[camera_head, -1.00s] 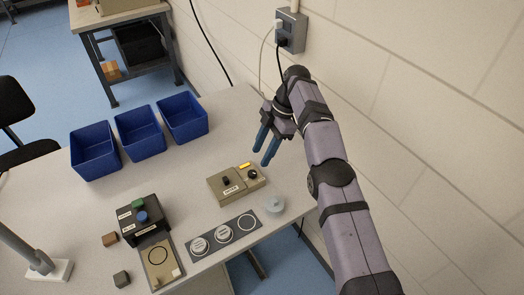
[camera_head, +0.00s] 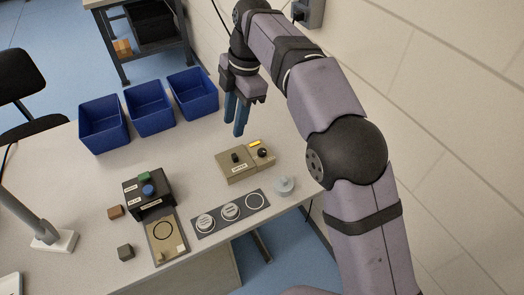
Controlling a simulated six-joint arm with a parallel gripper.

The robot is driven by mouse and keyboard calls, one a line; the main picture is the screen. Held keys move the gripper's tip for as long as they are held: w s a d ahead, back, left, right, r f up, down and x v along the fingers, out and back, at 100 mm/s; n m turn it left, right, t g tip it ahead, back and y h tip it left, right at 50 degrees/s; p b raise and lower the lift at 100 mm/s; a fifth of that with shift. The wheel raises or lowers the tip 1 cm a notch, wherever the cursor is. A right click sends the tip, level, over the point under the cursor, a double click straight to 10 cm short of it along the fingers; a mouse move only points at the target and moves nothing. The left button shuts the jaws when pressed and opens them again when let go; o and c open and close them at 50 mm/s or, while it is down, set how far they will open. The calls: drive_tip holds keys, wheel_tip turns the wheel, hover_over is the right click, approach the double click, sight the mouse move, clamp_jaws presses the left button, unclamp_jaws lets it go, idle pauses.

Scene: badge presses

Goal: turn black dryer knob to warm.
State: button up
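The tan dryer box (camera_head: 238,166) stands on the grey table, near its right side. It has a black knob (camera_head: 236,157) on its main part, with a small label below that is too small to read. A second black knob (camera_head: 262,153) sits on the lower part at its right, by a yellow strip (camera_head: 254,143). I cannot tell which setting either knob points to. My gripper (camera_head: 236,118) points down above and behind the box, apart from it. Its two blue fingers are spread with a gap between them and hold nothing.
Three blue bins (camera_head: 150,108) stand behind and left. A black press (camera_head: 148,193) with green and blue buttons stands left of the box. A grey strip (camera_head: 231,212) with round badges lies in front, beside a pale round part (camera_head: 284,185). The wall is close on the right.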

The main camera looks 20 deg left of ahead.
drive_tip(key=d+f+m+t+h, duration=0.2)
drive_tip(key=d+f+m, duration=0.4)
drive_tip(key=f+m, duration=0.15)
drive_tip(key=m+t+y, duration=0.1)
drive_tip(key=m+t, duration=0.2)
drive_tip(key=m, duration=1.4)
approach(262, 151)
drive_tip(key=shift+s+f, duration=0.1)
drive_tip(key=shift+f, duration=0.1)
drive_tip(key=shift+f, duration=0.1)
drive_tip(key=shift+p+x, duration=0.55)
drive_tip(key=shift+x, duration=3)
clamp_jaws()
